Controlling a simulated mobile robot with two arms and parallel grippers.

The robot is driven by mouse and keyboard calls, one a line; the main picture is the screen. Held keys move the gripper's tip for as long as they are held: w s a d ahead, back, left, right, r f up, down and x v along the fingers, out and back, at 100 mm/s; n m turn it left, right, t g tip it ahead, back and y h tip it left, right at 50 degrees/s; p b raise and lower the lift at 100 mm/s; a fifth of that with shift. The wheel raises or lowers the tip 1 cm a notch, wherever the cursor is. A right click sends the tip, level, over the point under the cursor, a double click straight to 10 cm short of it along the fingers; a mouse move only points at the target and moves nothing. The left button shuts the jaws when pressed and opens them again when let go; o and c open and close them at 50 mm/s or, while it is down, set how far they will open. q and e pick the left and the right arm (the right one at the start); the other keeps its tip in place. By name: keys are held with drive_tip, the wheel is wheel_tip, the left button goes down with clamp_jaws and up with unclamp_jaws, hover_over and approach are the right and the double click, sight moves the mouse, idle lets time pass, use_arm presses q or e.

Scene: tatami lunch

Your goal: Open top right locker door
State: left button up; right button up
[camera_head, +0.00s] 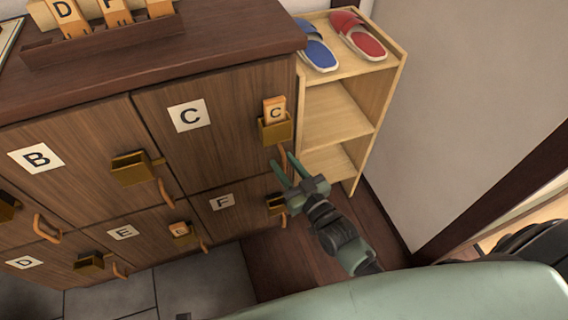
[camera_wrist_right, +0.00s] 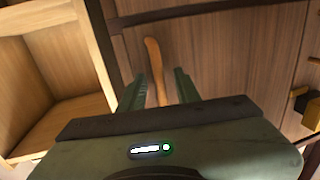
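The top right locker door (camera_head: 225,110), marked C, is brown wood and looks closed. A brass holder (camera_head: 275,128) on it carries a wooden tag (camera_head: 274,108) marked C. Its tan bar handle (camera_head: 283,158) is near the door's lower right corner. My right gripper (camera_head: 288,164) is open at this handle. In the right wrist view, the handle (camera_wrist_right: 154,60) stands between the two green fingers (camera_wrist_right: 163,88), with gaps at both sides. My left gripper is not in view.
An open light-wood shelf (camera_head: 337,115) stands right beside the lockers, with blue (camera_head: 317,48) and red (camera_head: 357,35) slippers on top. It also shows close by in the right wrist view (camera_wrist_right: 50,80). Lower doors E (camera_head: 140,240) and F (camera_head: 235,218) have handles too. A white wall (camera_head: 470,110) is at right.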

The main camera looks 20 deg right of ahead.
drive_tip(key=shift+w, duration=0.2)
clamp_jaws()
idle(1.4)
